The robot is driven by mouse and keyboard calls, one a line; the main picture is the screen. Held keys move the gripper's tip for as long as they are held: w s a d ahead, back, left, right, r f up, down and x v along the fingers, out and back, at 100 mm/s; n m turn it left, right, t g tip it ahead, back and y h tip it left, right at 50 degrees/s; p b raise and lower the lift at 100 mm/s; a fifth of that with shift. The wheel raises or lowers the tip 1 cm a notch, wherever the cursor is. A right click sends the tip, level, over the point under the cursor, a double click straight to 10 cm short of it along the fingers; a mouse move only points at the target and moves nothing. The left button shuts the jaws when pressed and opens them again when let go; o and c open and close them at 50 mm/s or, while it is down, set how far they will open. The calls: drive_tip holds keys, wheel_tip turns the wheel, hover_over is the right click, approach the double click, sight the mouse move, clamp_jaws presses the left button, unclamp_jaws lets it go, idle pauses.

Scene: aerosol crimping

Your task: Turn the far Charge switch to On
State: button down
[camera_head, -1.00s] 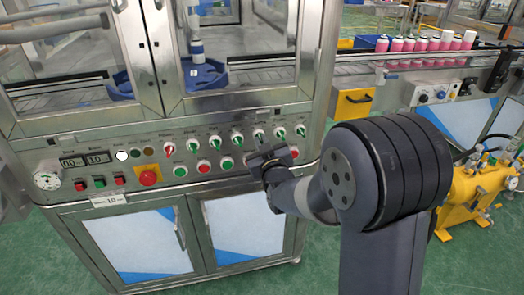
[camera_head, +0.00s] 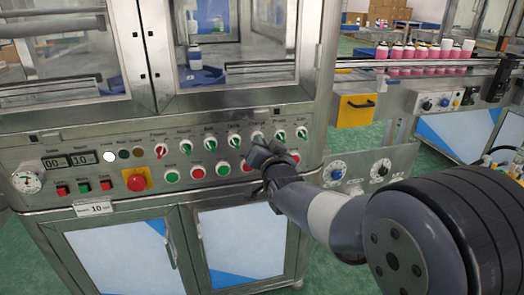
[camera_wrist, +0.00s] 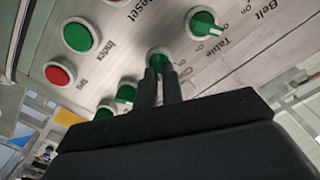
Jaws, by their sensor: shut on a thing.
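The Charge switch (camera_wrist: 158,60) is a green round selector knob on the steel panel, its label partly hidden behind my gripper. My gripper (camera_wrist: 160,78) is shut on this knob, with one dark finger on each side of it. The fingers hide much of the knob, so I cannot tell which mark it points to. In the head view my gripper (camera_head: 260,153) is against the panel at the third switch from the right, and the Charge switch (camera_head: 257,136) shows just above it.
A green switch beside the Table label (camera_wrist: 205,22) is close by, and other green knobs (camera_wrist: 126,92) are on the opposite side. Green and red push buttons (camera_head: 197,172) line the row below. A red emergency button (camera_head: 136,182) is at the left.

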drive_tip(key=shift+m, duration=0.3)
drive_tip(key=c, duration=1.5)
unclamp_jaws()
drive_tip(key=shift+c, duration=0.2)
drive_tip(key=v, duration=1)
drive_tip(key=shift+s+p, duration=0.35)
drive_tip(key=shift+s, duration=0.05)
drive_tip(key=shift+w, duration=0.1)
drive_tip(key=x, duration=1)
drive_tip(key=shift+w+b, duration=0.35)
drive_tip(key=shift+b, duration=0.1)
